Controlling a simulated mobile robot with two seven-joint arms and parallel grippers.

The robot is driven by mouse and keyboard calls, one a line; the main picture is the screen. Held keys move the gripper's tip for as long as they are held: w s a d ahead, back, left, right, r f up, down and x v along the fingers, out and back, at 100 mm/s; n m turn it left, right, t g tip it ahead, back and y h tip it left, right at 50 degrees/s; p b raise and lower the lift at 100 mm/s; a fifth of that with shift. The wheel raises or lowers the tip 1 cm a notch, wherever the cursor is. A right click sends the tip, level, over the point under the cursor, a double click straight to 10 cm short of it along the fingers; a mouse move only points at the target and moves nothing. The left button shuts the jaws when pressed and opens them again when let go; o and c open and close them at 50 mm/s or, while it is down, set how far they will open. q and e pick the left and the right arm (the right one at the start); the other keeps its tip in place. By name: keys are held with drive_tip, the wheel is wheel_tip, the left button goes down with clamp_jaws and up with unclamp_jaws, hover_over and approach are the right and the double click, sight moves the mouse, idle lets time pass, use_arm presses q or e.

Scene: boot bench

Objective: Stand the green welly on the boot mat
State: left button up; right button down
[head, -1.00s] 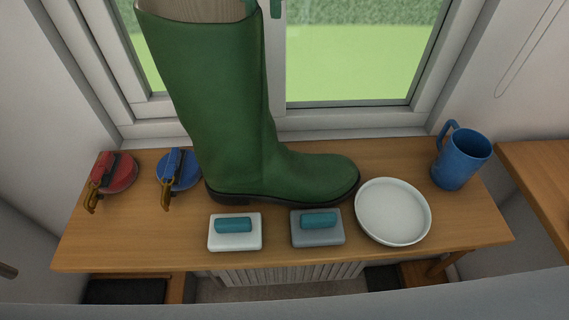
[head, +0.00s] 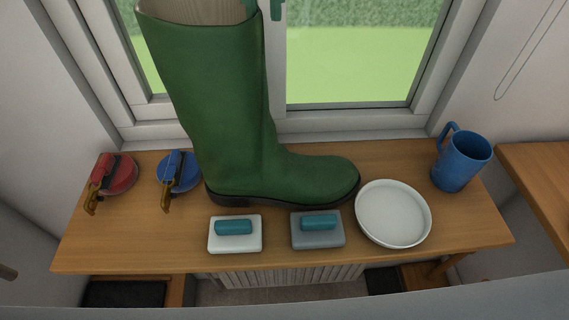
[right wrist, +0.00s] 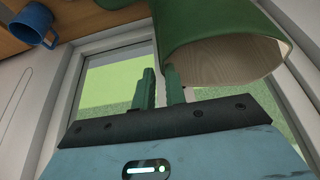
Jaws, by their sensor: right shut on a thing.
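The green welly (head: 225,110) is upright in the head view, toe to the right, its dark sole at the wooden bench top. Its open top shows a pale lining. My right gripper (head: 264,9) is at the right side of the boot's rim, at the top edge of the head view. In the right wrist view its green fingers (right wrist: 160,90) are shut on the rim of the welly (right wrist: 208,27), beside the opening. No boot mat is clearly identifiable. My left gripper is not in view.
On the bench (head: 130,245) are red (head: 118,173) and blue (head: 181,170) round things with handles, white (head: 235,243) and grey (head: 317,237) blocks with teal tops, a white dish (head: 393,213) and a blue mug (head: 460,160). A window stands behind. A dark flat panel (head: 124,292) lies below, left.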

drive_tip(key=shift+r, duration=0.1)
wheel_tip(320, 180, up, 10)
idle(0.6)
idle(0.4)
